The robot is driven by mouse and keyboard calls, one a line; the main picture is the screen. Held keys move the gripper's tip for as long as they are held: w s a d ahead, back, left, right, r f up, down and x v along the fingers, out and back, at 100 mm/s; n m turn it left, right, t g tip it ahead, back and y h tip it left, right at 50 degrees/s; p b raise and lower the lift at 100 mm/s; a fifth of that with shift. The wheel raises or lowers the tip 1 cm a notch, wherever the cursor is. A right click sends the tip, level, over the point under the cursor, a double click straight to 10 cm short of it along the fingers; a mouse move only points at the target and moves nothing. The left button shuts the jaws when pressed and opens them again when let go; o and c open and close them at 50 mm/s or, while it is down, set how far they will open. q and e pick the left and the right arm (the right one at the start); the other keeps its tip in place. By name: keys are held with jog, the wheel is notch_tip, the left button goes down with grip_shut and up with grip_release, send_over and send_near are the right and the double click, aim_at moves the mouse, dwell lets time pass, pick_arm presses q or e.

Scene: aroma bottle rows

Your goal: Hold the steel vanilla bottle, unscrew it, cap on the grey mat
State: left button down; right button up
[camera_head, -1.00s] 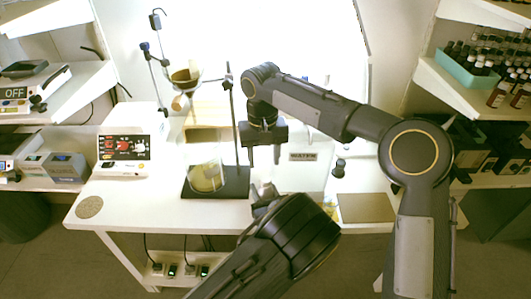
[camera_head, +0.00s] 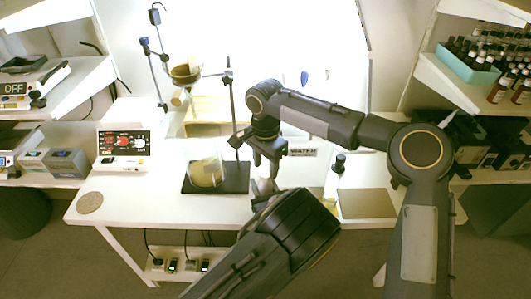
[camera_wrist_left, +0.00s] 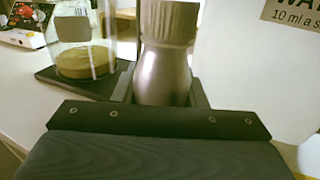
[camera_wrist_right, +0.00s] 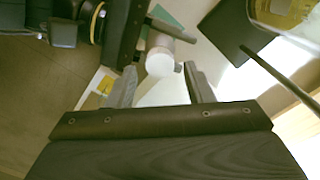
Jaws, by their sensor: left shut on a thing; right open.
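My left gripper (camera_wrist_left: 163,95) is shut on the steel bottle (camera_wrist_left: 163,72), which looks upright in the left wrist view. A ridged grey-beige cap (camera_wrist_left: 168,20) sits on its neck. In the right wrist view the pale round cap (camera_wrist_right: 160,62) shows from above, between and beyond the fingers of my open right gripper (camera_wrist_right: 158,84). I cannot tell whether they touch it. In the head view my right gripper (camera_head: 267,160) hangs just above my left gripper (camera_head: 262,188), and the bottle is mostly hidden there. The grey mat (camera_head: 367,203) lies bare at the table's right front.
A glass beaker (camera_head: 206,172) stands on a black stand base (camera_head: 232,186) left of the grippers, with a thin upright rod (camera_head: 234,115). A small dark-topped bottle (camera_head: 339,163) stands behind the mat. A control box (camera_head: 123,147) and round coaster (camera_head: 89,203) are at left.

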jog(key=shift+f, duration=1.25)
